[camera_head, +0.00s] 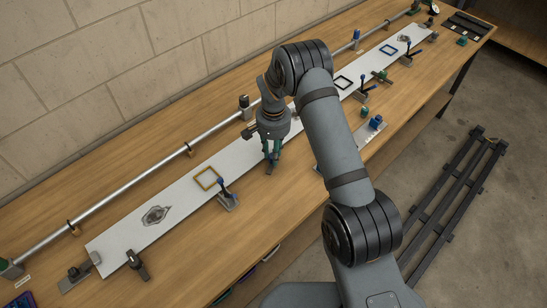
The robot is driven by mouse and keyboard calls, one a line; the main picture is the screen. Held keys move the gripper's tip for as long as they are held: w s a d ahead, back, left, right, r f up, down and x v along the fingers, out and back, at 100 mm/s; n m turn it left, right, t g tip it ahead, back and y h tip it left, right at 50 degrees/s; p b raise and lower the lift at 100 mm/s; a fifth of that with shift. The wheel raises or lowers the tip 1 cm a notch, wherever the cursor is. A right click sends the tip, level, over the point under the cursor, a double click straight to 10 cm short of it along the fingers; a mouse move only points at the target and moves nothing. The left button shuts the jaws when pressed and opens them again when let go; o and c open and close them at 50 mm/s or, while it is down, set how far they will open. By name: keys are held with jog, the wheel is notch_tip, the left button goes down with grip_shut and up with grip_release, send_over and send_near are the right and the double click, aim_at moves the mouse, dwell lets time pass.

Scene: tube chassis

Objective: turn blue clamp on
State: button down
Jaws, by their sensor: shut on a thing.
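My gripper (272,157) points down at the front edge of the long white board (180,206), near the middle of the bench. It is shut on a part of a small clamp (270,169) there; the fingers hide most of it, and I cannot tell its handle colour. One blue-handled clamp (226,195) stands to the left at the board's front edge, its handle tilted up. Another blue-handled clamp (365,91) stands further right, beyond my arm. A blue-topped piece (375,122) sits on a metal plate near the bench front.
A metal tube (120,179) on holders runs along the back of the bench (190,250). A black-handled clamp (136,263) stands at the board's left end. A yellow frame (207,178) lies on the board. A dark rack (455,190) is on the floor at right.

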jog(key=n+b, duration=0.3)
jog(key=n, duration=0.3)
jog(key=n+b, duration=0.1)
jog(key=n, duration=0.5)
dwell(0.5)
jog(key=c, duration=1.6)
grip_release()
jog(key=shift+o, duration=0.6)
notch_tip(320, 180, up, 12)
